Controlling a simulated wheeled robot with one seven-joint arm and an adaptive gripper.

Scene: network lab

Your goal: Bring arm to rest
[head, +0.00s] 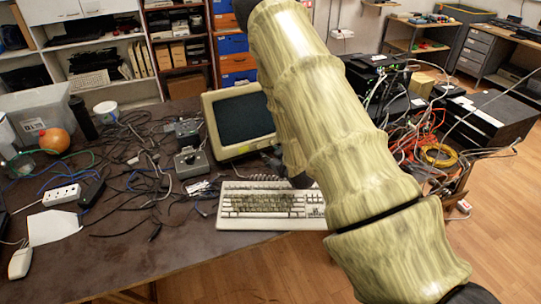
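My arm crosses the head view diagonally, from the bottom right up to the top middle. It is large and close to the camera, over the right part of the dark table (110,262). My gripper does not show in this view, so its fingers and anything in them cannot be seen. The arm hides part of the area behind the monitor and keyboard.
A beige monitor (240,122) and keyboard (262,204) sit near the arm. Cables, a power strip (62,195), an orange ball (55,140) and a mouse (20,263) lie to the left. Networking gear with tangled cables (437,155) stands at right. Open floor (505,240) shows lower right.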

